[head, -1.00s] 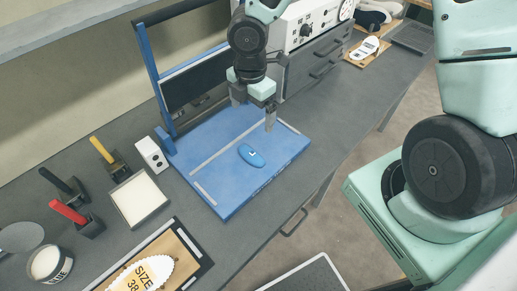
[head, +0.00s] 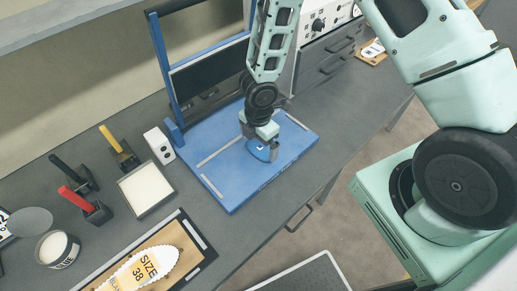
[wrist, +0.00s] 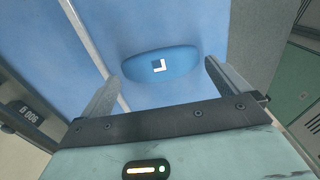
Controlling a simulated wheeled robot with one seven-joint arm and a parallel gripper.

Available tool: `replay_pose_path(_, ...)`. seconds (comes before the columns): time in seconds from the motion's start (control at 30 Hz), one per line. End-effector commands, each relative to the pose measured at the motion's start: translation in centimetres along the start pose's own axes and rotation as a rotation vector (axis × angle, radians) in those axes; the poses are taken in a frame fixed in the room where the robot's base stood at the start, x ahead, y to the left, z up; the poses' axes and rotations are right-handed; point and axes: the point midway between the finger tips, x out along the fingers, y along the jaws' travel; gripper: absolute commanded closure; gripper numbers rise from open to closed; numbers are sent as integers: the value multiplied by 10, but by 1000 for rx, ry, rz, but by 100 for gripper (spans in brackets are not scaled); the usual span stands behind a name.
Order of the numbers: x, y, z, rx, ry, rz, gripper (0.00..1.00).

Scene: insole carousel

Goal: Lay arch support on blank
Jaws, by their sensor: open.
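The arch support is a small blue oval pad (head: 262,151) with a white mark, lying on the blue press bed (head: 232,190). In the wrist view the pad (wrist: 160,64) lies flat just beyond and between the fingertips. My gripper (wrist: 160,85) is open, with one finger on each side of the pad's near edge, and it holds nothing. In the head view my gripper (head: 259,140) is low over the pad and hides part of it. The blank (head: 143,271) is a pale insole shape marked SIZE 38, lying on a wooden board at the front.
A blue upright frame (head: 163,75) rises behind the bed. A white tray (head: 146,191), a white box (head: 159,146), clamps with yellow, black and red handles, and a glue tin (head: 57,249) stand left. The grey bench is clear between bed and board.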

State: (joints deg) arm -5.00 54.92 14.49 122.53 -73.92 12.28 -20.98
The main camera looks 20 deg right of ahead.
Motion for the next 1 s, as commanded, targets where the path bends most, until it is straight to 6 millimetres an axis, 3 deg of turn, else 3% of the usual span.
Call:
replay_pose_path(0.1,14,0,0,-1,-1,-1,0)
replay_pose_path(0.37,16,0,1,1,0,1,0)
replay_pose_path(0.5,16,0,1,1,0,1,27)
replay_pose_path(0.83,14,0,1,2,0,1,31)
replay_pose_path(1.0,-4,1,1,5,0,4,31)
